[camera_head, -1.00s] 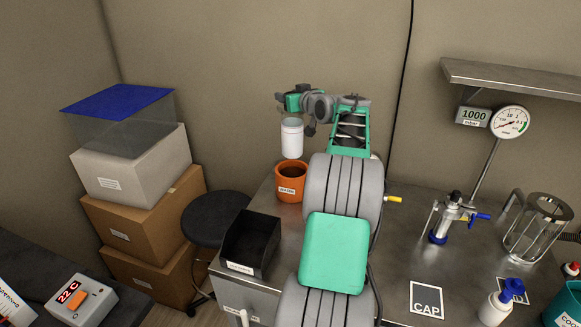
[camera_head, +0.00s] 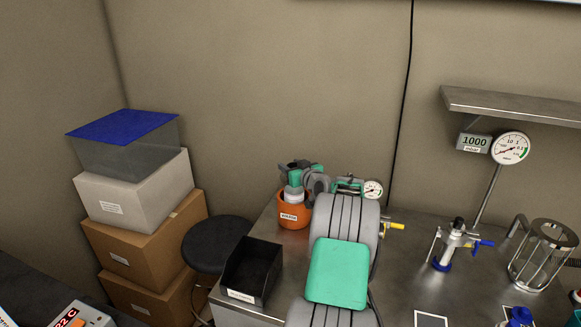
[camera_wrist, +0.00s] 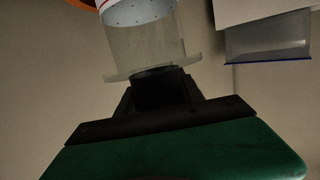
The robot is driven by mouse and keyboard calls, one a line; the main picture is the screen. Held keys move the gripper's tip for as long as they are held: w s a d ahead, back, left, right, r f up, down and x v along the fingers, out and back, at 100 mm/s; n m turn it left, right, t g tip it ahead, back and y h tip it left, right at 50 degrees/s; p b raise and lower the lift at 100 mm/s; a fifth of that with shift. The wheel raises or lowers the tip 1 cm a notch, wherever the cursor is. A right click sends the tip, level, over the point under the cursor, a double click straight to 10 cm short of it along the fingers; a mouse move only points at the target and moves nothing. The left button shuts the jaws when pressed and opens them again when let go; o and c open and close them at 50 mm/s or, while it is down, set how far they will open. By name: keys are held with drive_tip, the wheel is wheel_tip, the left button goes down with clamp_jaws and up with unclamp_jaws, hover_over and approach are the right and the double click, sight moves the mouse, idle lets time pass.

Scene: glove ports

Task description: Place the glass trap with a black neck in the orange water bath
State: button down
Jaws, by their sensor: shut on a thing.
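The orange water bath (camera_head: 294,214) stands at the back left of the metal bench, with a white label on its front. My gripper (camera_head: 296,186) is directly over it, at its rim. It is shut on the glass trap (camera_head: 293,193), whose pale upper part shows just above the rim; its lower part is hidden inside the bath. In the wrist view my gripper (camera_wrist: 160,85) grips the black neck, with the clear trap (camera_wrist: 145,40) beyond it. A bit of the orange bath (camera_wrist: 75,4) shows at the top left edge. I cannot tell whether the trap touches the bottom.
A black open bin (camera_head: 252,270) stands on the bench in front of the bath. A yellow-handled valve (camera_head: 393,226) and a dial gauge (camera_head: 373,189) are right of my arm. A blue-handled fitting (camera_head: 455,245) and a glass cage vessel (camera_head: 543,255) stand farther right.

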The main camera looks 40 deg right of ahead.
drive_tip(key=shift+f, duration=0.1)
drive_tip(key=c, duration=0.7)
unclamp_jaws()
drive_tip(key=shift+c, duration=0.2)
